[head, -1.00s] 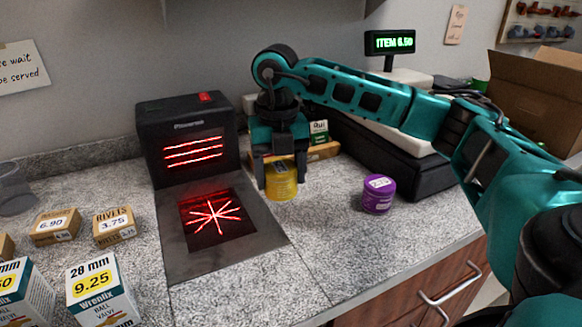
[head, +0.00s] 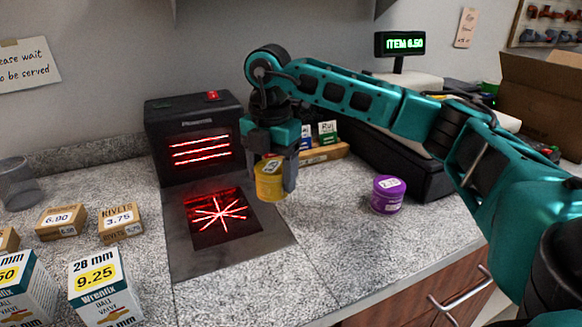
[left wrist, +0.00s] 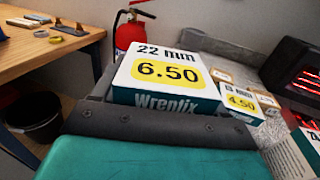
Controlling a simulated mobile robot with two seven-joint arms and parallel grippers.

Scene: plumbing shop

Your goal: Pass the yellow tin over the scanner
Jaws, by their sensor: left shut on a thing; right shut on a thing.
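The yellow tin (head: 270,182) is held upright between the fingers of my right gripper (head: 274,178) in the head view. It hangs a little above the counter, by the right edge of the scanner's plate. The scanner (head: 217,215) has a flat plate with a glowing red star and an upright black housing with red lines. In the left wrist view my left gripper (left wrist: 150,125) is shut on a white and teal 22 mm Wrenfix box (left wrist: 165,80) marked 6.50. My left gripper does not show in the head view.
A purple tin (head: 388,194) stands right of the scanner. Rivet boxes (head: 120,222) and a 28 mm valve box (head: 103,285) stand on the left. Small boxes (head: 325,150) stand in a tray behind my right gripper. The display (head: 399,43) reads ITEM 6.50.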

